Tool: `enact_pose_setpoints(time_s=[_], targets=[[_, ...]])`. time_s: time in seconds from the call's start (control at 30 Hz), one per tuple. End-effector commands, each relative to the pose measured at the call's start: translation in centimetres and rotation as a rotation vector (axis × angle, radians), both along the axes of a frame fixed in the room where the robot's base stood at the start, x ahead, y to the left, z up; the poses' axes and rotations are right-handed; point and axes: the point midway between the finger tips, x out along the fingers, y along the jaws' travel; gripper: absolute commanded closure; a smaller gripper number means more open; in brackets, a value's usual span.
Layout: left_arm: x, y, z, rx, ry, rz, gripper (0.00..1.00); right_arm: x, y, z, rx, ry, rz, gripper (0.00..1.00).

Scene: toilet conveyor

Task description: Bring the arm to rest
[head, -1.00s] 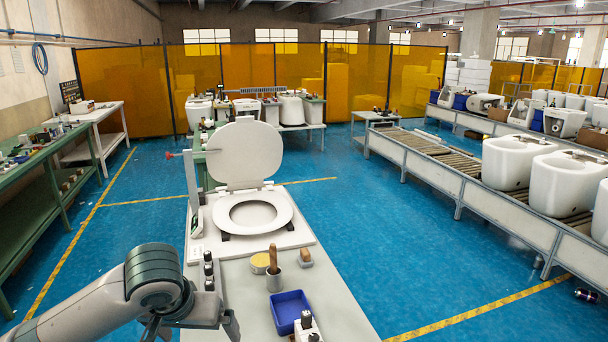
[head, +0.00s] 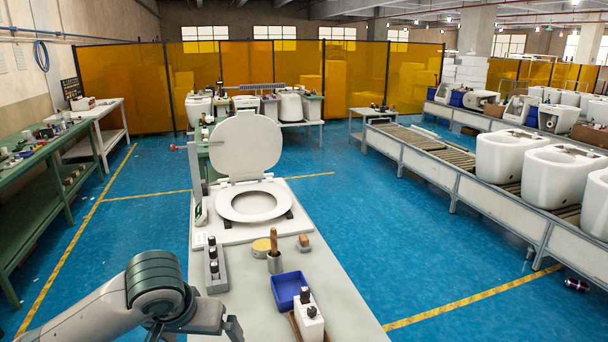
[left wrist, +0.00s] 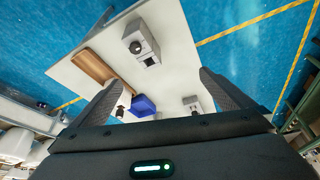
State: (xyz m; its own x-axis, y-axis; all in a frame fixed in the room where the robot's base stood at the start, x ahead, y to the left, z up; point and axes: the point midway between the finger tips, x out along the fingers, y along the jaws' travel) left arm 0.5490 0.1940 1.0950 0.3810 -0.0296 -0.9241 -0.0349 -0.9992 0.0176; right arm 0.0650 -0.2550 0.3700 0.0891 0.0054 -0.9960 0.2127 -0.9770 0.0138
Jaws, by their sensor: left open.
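My left gripper (head: 236,328) is at the bottom of the head view, beside the bench's near left part, with its arm coming in from the left. In the left wrist view its two fingers (left wrist: 161,80) are spread apart, and no object shows held between them. The bench top and its small items show beyond the fingers. My right gripper does not show.
The grey bench (head: 245,320) carries a white toilet seat with raised lid (head: 248,148), a blue tray (head: 289,290), a wooden-handled tool (head: 274,262) and a white bottle (head: 308,318). A conveyor (head: 455,182) stands right. Blue floor (head: 345,225) between is clear.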

Motion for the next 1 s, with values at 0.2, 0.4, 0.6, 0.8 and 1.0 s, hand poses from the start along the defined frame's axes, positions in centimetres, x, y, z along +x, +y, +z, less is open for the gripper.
enact_pose_setpoints(time_s=[0.2, 0.4, 0.6, 0.8, 1.0], targets=[[-0.7, -1.2, -1.6, -0.024, 0.002, -0.038, 0.00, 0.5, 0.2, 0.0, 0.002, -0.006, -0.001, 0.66], [-1.6, -2.6, -3.8, -0.058, 0.000, -0.088, 0.00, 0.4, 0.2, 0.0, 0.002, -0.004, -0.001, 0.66], [-3.5, -4.7, -7.2, -0.111, -0.006, -0.153, 0.00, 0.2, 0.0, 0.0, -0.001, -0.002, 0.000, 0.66], [-6.2, -6.2, -11.0, -0.163, -0.022, -0.199, 0.00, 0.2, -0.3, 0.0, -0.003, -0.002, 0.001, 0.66], [-9.2, -6.6, -14.6, -0.189, -0.037, -0.212, 0.00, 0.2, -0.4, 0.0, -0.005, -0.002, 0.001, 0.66]])
